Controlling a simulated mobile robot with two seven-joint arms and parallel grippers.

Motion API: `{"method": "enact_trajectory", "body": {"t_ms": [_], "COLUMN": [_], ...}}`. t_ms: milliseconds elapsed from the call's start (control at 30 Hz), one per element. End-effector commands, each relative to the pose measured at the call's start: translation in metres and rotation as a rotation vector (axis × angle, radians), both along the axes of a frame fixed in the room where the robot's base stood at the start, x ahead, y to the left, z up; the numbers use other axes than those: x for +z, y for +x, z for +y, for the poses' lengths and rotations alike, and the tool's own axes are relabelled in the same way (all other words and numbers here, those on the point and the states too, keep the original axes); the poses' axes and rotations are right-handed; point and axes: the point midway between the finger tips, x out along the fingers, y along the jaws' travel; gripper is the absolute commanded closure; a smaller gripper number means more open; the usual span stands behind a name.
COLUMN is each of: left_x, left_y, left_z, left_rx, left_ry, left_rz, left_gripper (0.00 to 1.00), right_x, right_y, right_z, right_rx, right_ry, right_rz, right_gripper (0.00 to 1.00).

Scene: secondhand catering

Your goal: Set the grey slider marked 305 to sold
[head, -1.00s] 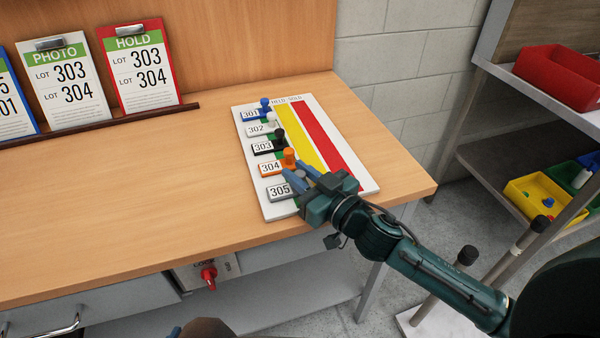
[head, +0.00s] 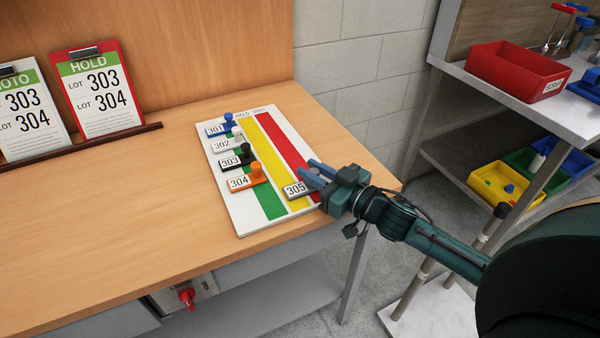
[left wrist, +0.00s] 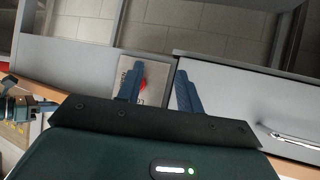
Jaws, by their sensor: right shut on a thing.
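The slider board (head: 228,199) lies on the wooden bench with green, yellow and red bands. The grey slider marked 305 (head: 295,190) is in the lowest row, its label over the yellow band. The red band (head: 283,142), under the heading that reads SOLD, lies to its right. My right gripper (head: 316,172) is shut at the right end of that slider, over the red band; its jaws hide the knob. My left gripper (left wrist: 157,85) shows in the left wrist view with its fingers apart and nothing between them.
The orange slider 304 (head: 246,180), black 303 (head: 236,160), white 302 (head: 226,142) and blue 301 (head: 218,128) sit at the board's left. A red switch (head: 187,295) is below the bench edge. A shelf with a red bin (head: 510,75) stands right.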

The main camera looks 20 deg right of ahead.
Motion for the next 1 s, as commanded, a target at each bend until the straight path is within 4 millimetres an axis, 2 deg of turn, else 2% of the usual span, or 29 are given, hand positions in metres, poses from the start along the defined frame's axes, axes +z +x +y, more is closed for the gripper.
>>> {"method": "enact_trajectory", "body": {"t_ms": [200,233,433,767,1000], "left_x": [-0.001,-0.001,0.001,0.004,0.001], "left_y": [0.000,0.000,0.000,0.002,0.002], "left_z": [-0.002,-0.002,-0.003,-0.004,-0.005], "left_rx": [0.006,0.006,0.003,0.002,-0.001], "left_ry": [-0.006,-0.006,-0.009,-0.013,-0.012], "left_rz": [0.003,0.003,0.000,-0.007,-0.010], "left_gripper": [0.64,0.64,0.64,0.64,0.64], "right_x": [-0.001,-0.001,-0.001,-0.001,-0.003], "right_y": [0.002,0.002,0.002,-0.002,-0.031], "right_z": [-0.005,-0.005,-0.004,-0.004,-0.016], "right_rx": [-0.012,-0.012,-0.011,-0.008,-0.008], "right_ry": [-0.008,-0.008,-0.007,-0.004,-0.004], "right_rz": [0.002,0.002,0.001,0.002,0.006], "right_gripper": [1.00,0.77,0.61,0.60,0.60]}}
